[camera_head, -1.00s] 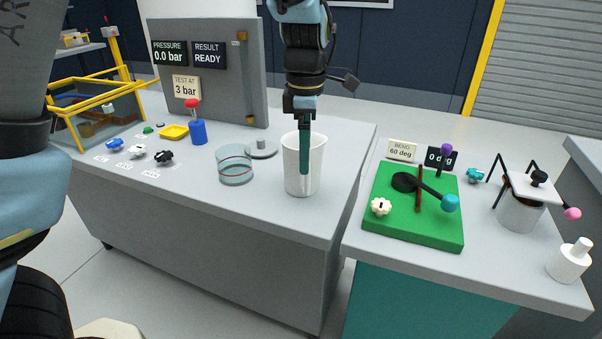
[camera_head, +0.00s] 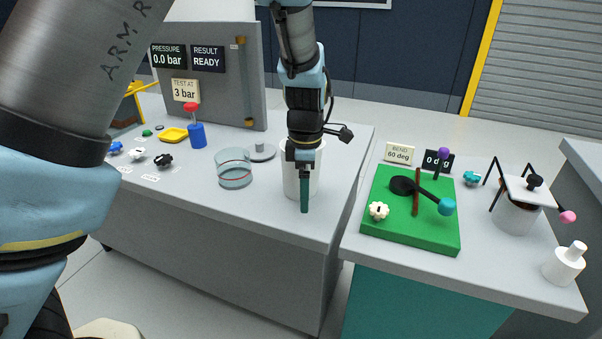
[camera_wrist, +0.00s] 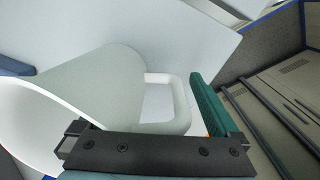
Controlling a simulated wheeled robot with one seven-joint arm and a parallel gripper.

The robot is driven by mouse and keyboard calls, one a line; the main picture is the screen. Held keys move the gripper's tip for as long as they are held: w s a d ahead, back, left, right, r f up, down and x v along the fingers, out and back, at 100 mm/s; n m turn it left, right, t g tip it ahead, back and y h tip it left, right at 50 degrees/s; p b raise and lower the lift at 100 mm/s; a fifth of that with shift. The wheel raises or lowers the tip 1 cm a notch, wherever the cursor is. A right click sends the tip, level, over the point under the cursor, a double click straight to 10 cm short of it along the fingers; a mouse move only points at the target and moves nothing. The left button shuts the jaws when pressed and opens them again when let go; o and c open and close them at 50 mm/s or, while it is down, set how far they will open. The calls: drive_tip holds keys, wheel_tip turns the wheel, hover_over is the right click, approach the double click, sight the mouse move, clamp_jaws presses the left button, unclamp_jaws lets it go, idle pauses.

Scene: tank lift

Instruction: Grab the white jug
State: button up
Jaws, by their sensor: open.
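The white jug (camera_head: 291,182) stands upright near the front right part of the grey bench, partly hidden behind my gripper (camera_head: 304,208). My gripper points down on the near side of the jug. In the wrist view the jug's body (camera_wrist: 98,85) fills the left, with its handle loop (camera_wrist: 183,105) to the right. My gripper is open. One teal finger (camera_wrist: 207,105) shows just right of the handle, and the other finger is hidden. I cannot tell whether the visible finger touches the handle.
A clear glass dish (camera_head: 234,170), a grey disc (camera_head: 259,153) and a blue cylinder with a red knob (camera_head: 197,135) stand left of the jug. A green board (camera_head: 395,228) with a lever sits on the right bench. The bench front edge is close.

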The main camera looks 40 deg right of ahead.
drive_tip(key=shift+c, duration=0.3)
clamp_jaws()
idle(0.4)
